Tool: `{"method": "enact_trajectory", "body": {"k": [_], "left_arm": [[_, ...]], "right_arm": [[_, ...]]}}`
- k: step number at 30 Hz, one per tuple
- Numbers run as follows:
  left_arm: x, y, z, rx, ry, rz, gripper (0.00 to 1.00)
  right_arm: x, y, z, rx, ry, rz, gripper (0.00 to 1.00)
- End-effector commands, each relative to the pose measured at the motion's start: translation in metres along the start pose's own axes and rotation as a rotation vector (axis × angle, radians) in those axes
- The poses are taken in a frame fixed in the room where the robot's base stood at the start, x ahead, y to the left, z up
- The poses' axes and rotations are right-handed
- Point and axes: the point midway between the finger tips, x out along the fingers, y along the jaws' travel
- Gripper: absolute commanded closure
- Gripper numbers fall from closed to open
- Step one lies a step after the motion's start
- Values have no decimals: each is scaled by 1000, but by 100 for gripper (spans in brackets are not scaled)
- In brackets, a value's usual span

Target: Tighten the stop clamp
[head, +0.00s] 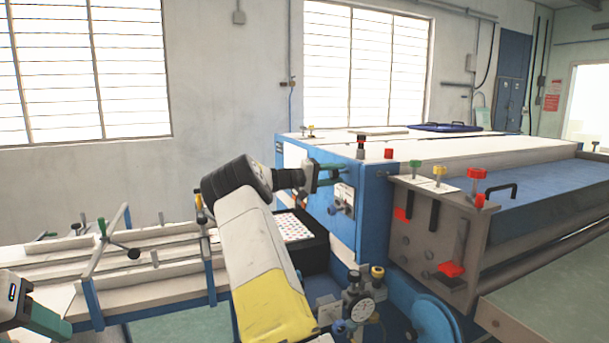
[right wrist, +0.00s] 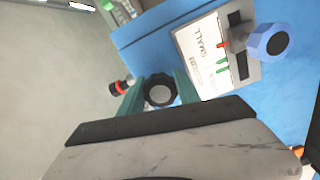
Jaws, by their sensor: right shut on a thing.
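My right gripper (head: 338,172) reaches the blue side of the machine in the head view. In the right wrist view its two green fingers (right wrist: 158,82) stand on either side of a round black ribbed knob (right wrist: 160,92), shut on it. I take this knob to be the stop clamp's; no label on it shows. Beside it is a white plate (right wrist: 202,50) marked "SMALL", with a red pointer (right wrist: 224,44) and green marks. My left gripper (head: 38,318) is only partly in view at the lower left of the head view, and its jaw opening cannot be made out.
A blue knob (right wrist: 268,43) sits by the plate. A red-and-black button (right wrist: 122,86) is close left of the fingers. A rail table (head: 150,262) stands at left.

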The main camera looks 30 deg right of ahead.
Motion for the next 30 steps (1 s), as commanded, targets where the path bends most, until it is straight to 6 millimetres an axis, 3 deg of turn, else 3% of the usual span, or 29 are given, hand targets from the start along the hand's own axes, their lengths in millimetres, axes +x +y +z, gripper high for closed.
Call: {"method": "enact_trajectory", "body": {"k": [2,3,6,17,30], "left_arm": [[0,0,0,0,0,0,43],[0,0,0,0,0,0,43],[0,0,0,0,0,0,43],[0,0,0,0,0,0,43],[0,0,0,0,0,0,43]], "right_arm": [[0,-1,0,-2,0,-2,100],[0,-1,0,-2,0,-2,53],[0,-1,0,-2,0,-2,39],[-6,0,0,-2,1,-1,39],[-71,-1,0,-3,1,-1,39]]}}
